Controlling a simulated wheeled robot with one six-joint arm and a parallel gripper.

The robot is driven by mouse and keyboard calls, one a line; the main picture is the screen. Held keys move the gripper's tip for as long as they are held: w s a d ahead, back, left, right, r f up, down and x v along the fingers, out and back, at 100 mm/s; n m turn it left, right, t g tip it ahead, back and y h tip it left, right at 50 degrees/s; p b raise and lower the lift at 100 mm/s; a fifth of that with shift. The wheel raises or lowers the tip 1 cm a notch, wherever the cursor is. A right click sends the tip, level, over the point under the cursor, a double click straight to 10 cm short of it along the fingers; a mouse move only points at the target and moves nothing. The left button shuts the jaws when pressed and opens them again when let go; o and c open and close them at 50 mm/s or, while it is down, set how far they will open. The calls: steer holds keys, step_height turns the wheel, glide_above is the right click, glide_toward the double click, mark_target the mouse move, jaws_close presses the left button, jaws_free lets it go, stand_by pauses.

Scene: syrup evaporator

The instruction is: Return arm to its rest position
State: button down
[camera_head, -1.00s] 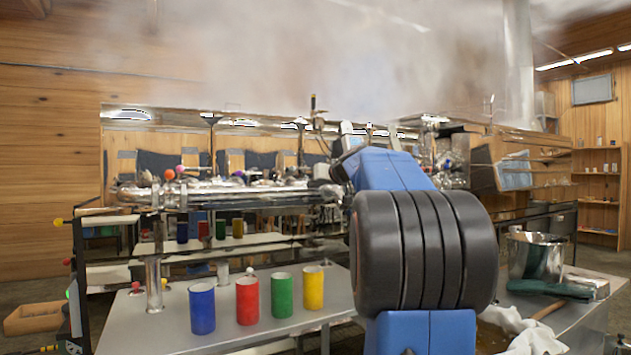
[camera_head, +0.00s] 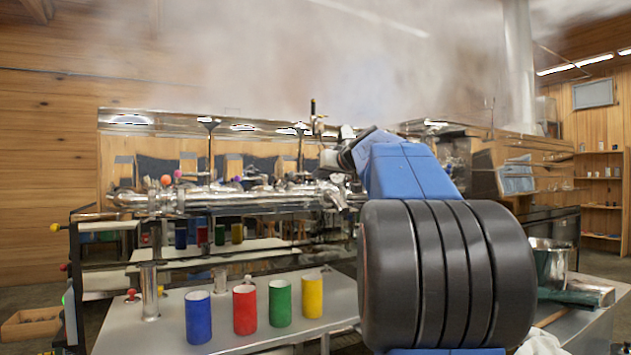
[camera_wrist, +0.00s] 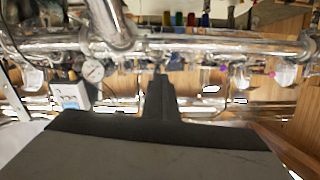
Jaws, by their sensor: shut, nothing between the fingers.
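My arm fills the right middle of the head view, with a blue link and a large black ribbed joint. Its blue upper link reaches toward the metal pipework (camera_head: 230,197) of the evaporator. My gripper (camera_wrist: 160,78) shows dark in the wrist view. Its fingers are together, with nothing held. In that view a shiny pipe (camera_wrist: 220,46) and a round gauge (camera_wrist: 93,70) lie beyond the fingertips. I cannot tell how far the fingertips are from the pipe. The gripper's fingers are not clear in the head view.
Blue (camera_head: 198,317), red (camera_head: 244,309), green (camera_head: 280,303) and yellow (camera_head: 312,296) cups stand in a row on a grey table (camera_head: 170,335). A metal pot (camera_head: 548,262) stands at the right, partly behind my arm. A wooden box (camera_head: 30,328) is at far left. Steam hangs above.

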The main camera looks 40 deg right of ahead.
steer(key=shift+v, duration=2.7)
steer(key=shift+a, duration=0.1)
steer(key=s+a+f+n+g+y, duration=0.1)
steer(key=s+a+f+g+y, duration=0.2)
steer(key=a+f, duration=0.95)
steer(key=s+a+f+n+g+y, duration=0.15)
steer(key=s+a+f, duration=0.25)
steer(key=a+f, duration=0.9)
steer(key=s+a+f+g, duration=0.2)
steer(key=s+a+f, duration=0.3)
steer(key=s+f, duration=0.5)
steer(key=s+a+f+n+g+h, duration=0.1)
steer(key=s+a+f+g, duration=0.2)
steer(key=s+f, duration=0.8)
step_height(320, 180, down, 5)
steer(key=a, duration=0.2)
steer(key=shift+s+a+r+g, duration=0.2)
steer(key=shift+s+a+g, duration=0.15)
steer(key=shift+d+h, duration=0.1)
steer(key=shift+h, duration=0.15)
